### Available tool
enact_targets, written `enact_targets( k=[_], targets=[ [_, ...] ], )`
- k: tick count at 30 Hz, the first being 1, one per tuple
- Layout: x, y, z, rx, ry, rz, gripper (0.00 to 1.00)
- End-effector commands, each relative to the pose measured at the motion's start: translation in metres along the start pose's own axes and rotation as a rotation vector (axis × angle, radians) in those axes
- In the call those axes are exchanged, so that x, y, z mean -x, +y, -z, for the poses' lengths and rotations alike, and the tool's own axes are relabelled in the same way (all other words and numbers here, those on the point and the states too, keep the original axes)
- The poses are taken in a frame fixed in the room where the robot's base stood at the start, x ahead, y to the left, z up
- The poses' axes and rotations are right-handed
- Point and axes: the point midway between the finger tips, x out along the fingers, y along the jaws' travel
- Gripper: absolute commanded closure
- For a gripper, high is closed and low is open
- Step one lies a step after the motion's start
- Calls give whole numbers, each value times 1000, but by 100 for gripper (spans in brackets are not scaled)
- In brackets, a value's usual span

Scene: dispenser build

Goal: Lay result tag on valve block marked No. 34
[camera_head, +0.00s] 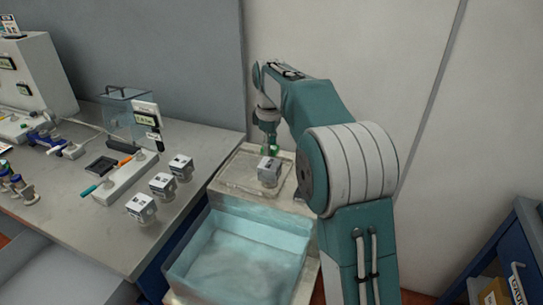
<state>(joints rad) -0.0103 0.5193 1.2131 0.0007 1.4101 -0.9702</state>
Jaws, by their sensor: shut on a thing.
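My gripper (271,143) points down over the pale tray beside the water tank. It is shut on a small green thing (273,151), which may be the result tag; too little of it shows to tell. A grey valve block (268,170) sits in the tray, just below and in front of my gripper. I cannot tell whether the green thing touches it. Three similar valve blocks stand in a row on the bench, at the back (181,166), middle (162,185) and front (141,208). Their markings are too small to read, so No. 34 cannot be picked out.
The pale tray (228,184) lies behind an open tank of water (240,250). The grey bench (110,245) holds a stand with orange- and teal-handled tools (125,178), a small display (147,118) and a clear guard. A blue cabinet (525,240) stands at right.

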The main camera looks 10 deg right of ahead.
Motion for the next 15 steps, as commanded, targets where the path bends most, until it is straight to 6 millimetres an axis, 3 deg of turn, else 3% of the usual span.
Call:
enact_targets(
  k=[5, 10, 15],
  targets=[
    [-12, 8, 1, 1, -2, 0, 93],
    [-37, 10, 0, 2, -2, 2, 93],
    [-42, 11, -2, 1, 2, -1, 93]
  ],
)
